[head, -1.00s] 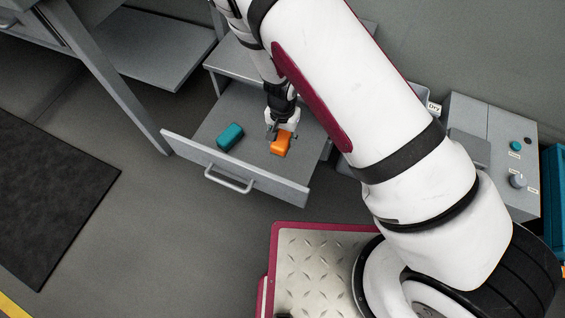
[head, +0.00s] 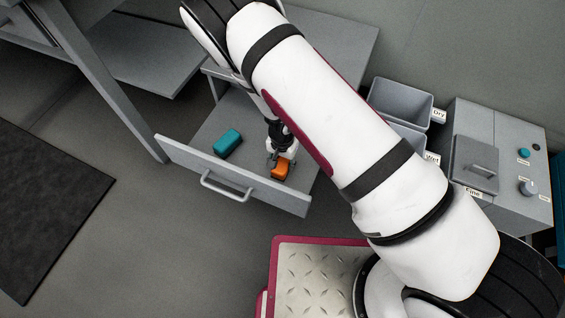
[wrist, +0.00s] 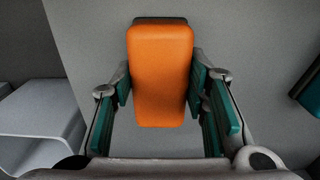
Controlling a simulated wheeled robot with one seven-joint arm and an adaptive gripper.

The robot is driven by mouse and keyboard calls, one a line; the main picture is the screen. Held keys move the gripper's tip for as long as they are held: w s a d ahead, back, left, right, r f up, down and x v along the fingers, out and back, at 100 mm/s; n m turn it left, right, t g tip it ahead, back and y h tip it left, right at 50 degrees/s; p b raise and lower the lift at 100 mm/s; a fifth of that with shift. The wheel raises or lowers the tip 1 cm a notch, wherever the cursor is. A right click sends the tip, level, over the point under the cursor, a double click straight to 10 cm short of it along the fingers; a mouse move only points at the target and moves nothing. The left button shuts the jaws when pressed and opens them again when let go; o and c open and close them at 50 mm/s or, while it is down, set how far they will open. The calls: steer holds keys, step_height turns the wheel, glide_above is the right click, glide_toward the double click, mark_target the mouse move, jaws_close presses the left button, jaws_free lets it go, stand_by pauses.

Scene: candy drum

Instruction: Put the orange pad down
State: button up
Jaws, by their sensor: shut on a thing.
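The orange pad (head: 281,168) is a small rounded block inside the open drawer, near its right end in the head view. In the wrist view the orange pad (wrist: 161,70) sits upright in the picture between the two finger pads. My gripper (wrist: 160,85) is shut on its sides. In the head view my gripper (head: 272,160) reaches into the drawer from above. I cannot tell whether the pad touches the drawer floor. A teal pad (head: 227,143) lies on the drawer floor to the left; its edge shows at the wrist view's right (wrist: 308,90).
The grey drawer (head: 240,186) stands pulled out, its front with a handle toward me. Grey bins labelled Dry (head: 402,100) and Wet stand at the right, beside a machine (head: 505,150) with a lid and knobs. A dark mat (head: 45,205) lies on the floor at left.

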mark_target(282, 162)
steer(key=shift+f, duration=0.15)
steer(key=o, duration=1.1)
steer(key=shift+r, duration=0.2)
step_height(282, 162, up, 12)
steer(key=p, duration=0.4)
steer(key=shift+p, duration=0.4)
steer(key=shift+r, duration=0.1)
